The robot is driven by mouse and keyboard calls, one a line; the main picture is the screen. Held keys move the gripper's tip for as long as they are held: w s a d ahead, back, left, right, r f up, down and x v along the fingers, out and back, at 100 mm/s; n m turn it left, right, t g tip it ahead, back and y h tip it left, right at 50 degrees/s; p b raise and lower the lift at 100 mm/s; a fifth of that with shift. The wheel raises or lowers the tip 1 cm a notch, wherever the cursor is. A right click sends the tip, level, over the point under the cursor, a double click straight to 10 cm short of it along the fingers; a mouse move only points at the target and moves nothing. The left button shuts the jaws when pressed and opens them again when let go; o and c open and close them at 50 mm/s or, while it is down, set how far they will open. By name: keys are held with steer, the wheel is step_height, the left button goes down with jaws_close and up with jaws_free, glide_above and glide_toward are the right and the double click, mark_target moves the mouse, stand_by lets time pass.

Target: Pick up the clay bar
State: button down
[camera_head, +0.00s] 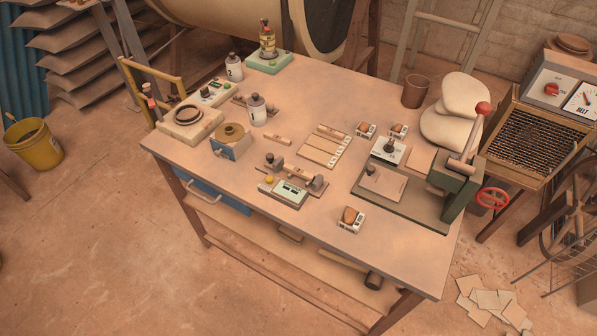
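A small tan bar (277,139), which looks like a clay bar, lies flat on the wooden table (232,185) near its middle. Similar long tan bars lie side by side on a board (323,147) just to its right. Another short bar-like piece (299,174) lies across a small device with dark round ends, behind a grey-green display box (284,191). The picture does not settle which of these is the task's clay bar. My gripper is not in view, and nothing is seen touching any bar.
A green lever press (459,180) with a red knob stands at the table's right. Small boxes with brown lumps (351,218) lie near it. The table's front left is clear.

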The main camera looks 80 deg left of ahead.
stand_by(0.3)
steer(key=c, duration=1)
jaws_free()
